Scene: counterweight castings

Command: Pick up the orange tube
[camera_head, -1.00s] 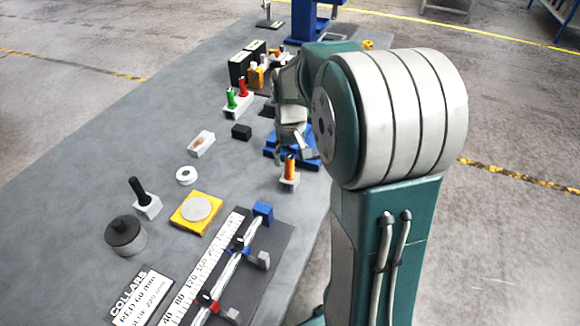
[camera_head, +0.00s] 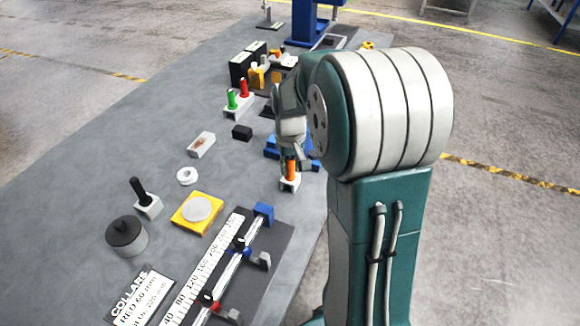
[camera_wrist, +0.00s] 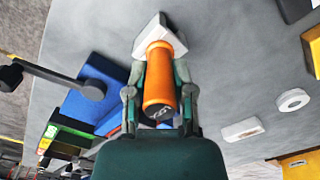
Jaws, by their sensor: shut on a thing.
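The fingers (camera_wrist: 160,95) press along both sides of the tube. The tube's top is partly hidden by my gripper in the head view.
A blue fixture (camera_head: 272,148) stands just behind the tube. A holder with green (camera_head: 232,99) and red tubes (camera_head: 244,88) is farther back. The ruler board (camera_head: 215,262) lies in front. A white ring (camera_head: 187,176) and yellow plate (camera_head: 186,223) sit left, with bare table between.

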